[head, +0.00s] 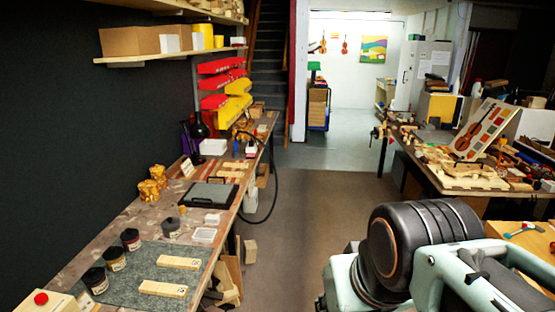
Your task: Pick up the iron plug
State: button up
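I cannot make out an iron plug in the head view. A black cable (275,178) hangs in a loop off the right edge of the left workbench (130,217), but no plug end can be told on it. Parts of my own arm fill the lower right. My gripper is not visible, so I cannot tell where it is relative to anything.
The left bench carries dark-lidded jars (131,239), a grey mat (135,278), wooden blocks (178,262) and a black flat case (208,194). A cluttered bench (455,183) stands at right. The floor aisle (310,215) between is clear.

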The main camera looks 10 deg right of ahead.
aim_at(536, 186)
jog(key=i+j+z, duration=0.2)
jog(key=i, duration=1)
jog(key=i+z, duration=0.35)
jog(key=i, duration=0.15)
jog(key=i+z, duration=0.4)
jog(key=i+l+z, duration=0.1)
jog(key=i+z, duration=0.35)
jog(key=i+j+z, duration=0.1)
jog(key=i+z, duration=0.35)
jog(key=i+l+z, duration=0.25)
jog(key=i, duration=0.2)
jog(key=i+z, duration=0.3)
jog(key=i, duration=0.2)
jog(key=u, duration=1.55)
jog(key=i+j+u, duration=0.1)
jog(key=i+u, duration=0.6)
